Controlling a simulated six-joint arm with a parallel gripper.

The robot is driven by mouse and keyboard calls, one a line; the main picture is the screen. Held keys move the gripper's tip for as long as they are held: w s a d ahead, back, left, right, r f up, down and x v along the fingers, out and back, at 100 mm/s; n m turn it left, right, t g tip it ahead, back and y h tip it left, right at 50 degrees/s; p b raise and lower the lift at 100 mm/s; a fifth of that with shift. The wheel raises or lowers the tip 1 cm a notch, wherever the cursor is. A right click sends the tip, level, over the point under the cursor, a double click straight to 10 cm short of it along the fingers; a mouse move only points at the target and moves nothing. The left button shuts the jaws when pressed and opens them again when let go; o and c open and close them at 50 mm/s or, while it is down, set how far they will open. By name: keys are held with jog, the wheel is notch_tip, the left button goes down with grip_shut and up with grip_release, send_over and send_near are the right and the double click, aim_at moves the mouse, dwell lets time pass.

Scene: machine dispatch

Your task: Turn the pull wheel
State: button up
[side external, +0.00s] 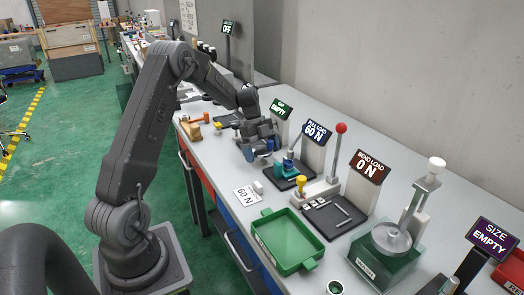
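The pull station stands mid-bench, with a dark sign (317,133) reading "PULL LOAD 60 N" above a dark base (285,182). Small blue and teal parts (288,166) stand on the base. I cannot make out which of them is the pull wheel, as the view is small and my gripper is close by. My gripper (262,150) is low over the bench, just left of these parts, pointing down. Its fingers blend with the dark and blue parts around it, so I cannot tell whether they are open or touching anything.
A card (246,195) reading "60 N" lies on the bench in front. A red-ball lever (340,128), a "BEND LOAD 0 N" sign (369,168), a green tray (286,246) and a green-based press (385,254) stand to the right. An orange-handled tool (196,119) lies left.

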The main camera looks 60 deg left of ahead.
jog(key=shift+r, duration=0.15)
jog(key=v, duration=1.3)
jog(key=shift+a+r, duration=0.15)
jog(key=shift+r, duration=0.15)
jog(key=s+d+r+n+t+y, duration=0.1)
jog(key=s+d+r+n+y, duration=0.2)
jog(key=d, duration=0.7)
jog(key=s+d+r+n, duration=0.4)
jog(key=d+r+n, duration=0.1)
jog(key=d, duration=0.5)
jog(key=s+d+f+n+t+y, duration=0.1)
jog(key=s+d+f+n+t, duration=0.2)
jog(key=s+d+n, duration=0.5)
jog(key=s+d+t, duration=0.1)
jog(key=s+d, duration=0.2)
jog(key=s, duration=0.3)
jog(key=shift+s+f, duration=0.2)
jog(key=shift+f, duration=0.15)
